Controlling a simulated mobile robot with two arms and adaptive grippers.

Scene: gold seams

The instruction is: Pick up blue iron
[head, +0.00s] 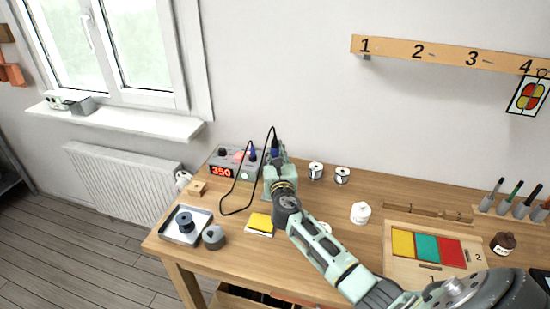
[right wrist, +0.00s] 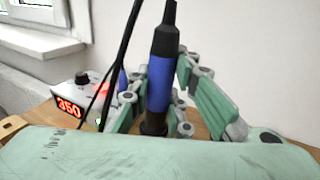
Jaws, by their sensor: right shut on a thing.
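The blue iron (head: 275,146) stands upright with its black cable end up; its blue and black handle (right wrist: 160,92) fills the middle of the right wrist view. My right gripper (head: 277,156) is shut on it, with green fingers on both sides of the handle. The iron's tip and lower end are hidden by the gripper, so I cannot tell whether it touches a holder. A second blue handle (head: 253,155) stands just left, by the soldering station; it also shows in the right wrist view (right wrist: 122,80). My left gripper is not in view.
The soldering station (head: 221,171) reads 350, with black cables looping close to my gripper. A yellow sponge (head: 260,222), a grey tray (head: 178,234) and a grey round pot (head: 214,238) sit at the front left.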

